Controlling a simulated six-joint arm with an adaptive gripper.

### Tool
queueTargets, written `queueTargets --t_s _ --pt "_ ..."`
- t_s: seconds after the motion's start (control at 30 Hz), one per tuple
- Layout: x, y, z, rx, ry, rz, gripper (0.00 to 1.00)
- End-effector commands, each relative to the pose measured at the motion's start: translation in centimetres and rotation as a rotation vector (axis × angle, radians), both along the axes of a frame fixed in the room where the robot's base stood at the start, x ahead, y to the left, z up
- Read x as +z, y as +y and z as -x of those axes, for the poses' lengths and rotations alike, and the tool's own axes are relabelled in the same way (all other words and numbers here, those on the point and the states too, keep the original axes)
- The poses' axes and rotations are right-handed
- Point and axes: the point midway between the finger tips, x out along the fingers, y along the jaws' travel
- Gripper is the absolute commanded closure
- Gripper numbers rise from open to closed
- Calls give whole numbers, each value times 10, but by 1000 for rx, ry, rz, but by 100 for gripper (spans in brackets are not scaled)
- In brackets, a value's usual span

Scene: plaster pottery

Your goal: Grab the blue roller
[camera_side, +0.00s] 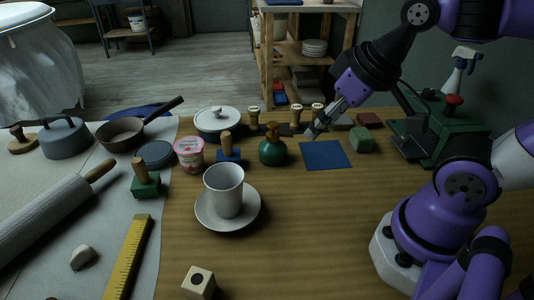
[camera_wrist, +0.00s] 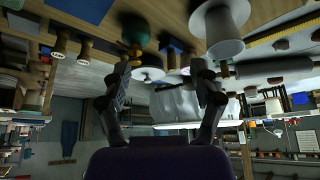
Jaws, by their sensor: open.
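The blue roller (camera_side: 229,155) has a blue block-like base and an upright wooden handle. It stands on the wooden table in the side view, behind the white cup and left of the green bottle. In the wrist view, where the scene is upside down, a blue piece with a wooden handle (camera_wrist: 172,60) that looks like it shows between my fingers, well beyond them. My gripper (camera_side: 314,130) is open and empty, above the table to the right of the roller, near the blue square. In the wrist view its two fingers (camera_wrist: 164,80) are spread apart.
A green bottle (camera_side: 273,150) stands between my gripper and the roller. A white cup (camera_side: 226,190) on a saucer (camera_side: 205,215) is in front of it, a lidded pot (camera_side: 216,122) behind. A pink-and-white tub (camera_side: 189,153) is close on its left.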

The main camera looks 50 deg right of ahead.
Motion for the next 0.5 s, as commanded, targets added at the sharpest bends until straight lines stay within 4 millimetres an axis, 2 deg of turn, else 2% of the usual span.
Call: queueTargets --t_s 0.37,0.47,0.5 --pt "0 0 -1 0 0 0 35" --pt "2 1 -14 0 -2 -1 35" --pt "3 2 -24 0 -5 -2 35"
